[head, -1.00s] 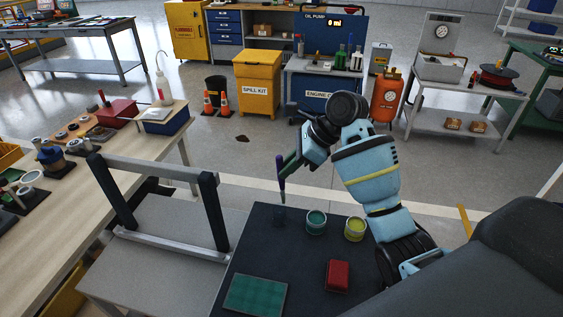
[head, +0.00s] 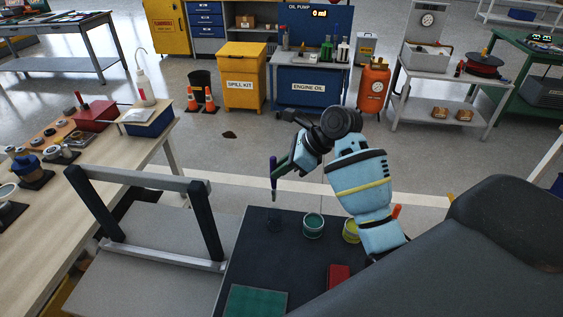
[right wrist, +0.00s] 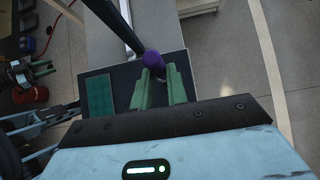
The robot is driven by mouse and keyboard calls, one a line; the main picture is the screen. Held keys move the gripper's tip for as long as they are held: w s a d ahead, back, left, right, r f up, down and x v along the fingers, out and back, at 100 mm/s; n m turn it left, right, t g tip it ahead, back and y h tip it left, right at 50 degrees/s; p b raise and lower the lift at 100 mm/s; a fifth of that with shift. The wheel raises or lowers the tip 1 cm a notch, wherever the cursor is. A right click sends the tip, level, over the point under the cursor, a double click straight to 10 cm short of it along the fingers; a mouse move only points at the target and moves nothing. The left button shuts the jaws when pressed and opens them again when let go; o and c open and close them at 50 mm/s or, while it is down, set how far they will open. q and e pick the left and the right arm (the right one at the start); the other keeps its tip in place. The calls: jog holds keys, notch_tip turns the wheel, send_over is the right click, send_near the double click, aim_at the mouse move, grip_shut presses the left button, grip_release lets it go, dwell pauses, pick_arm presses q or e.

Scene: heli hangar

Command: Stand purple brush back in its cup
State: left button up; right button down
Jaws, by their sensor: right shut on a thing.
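The purple brush (head: 273,168) is held upright in my right gripper (head: 286,165), whose green fingers are shut on it. In the right wrist view the brush's purple round end (right wrist: 153,59) shows between the fingertips (right wrist: 157,78), and the cup is not clearly seen.
A red block (head: 339,275) and a green board (head: 257,301) lie nearer. A grey frame (head: 150,178) stands to the left.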

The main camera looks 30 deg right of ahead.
jog(key=shift+f, duration=4.8)
jog(key=c, duration=1.3)
grip_release()
jog(key=shift+v, duration=3.9)
jog(key=shift+s+a+f, duration=0.1)
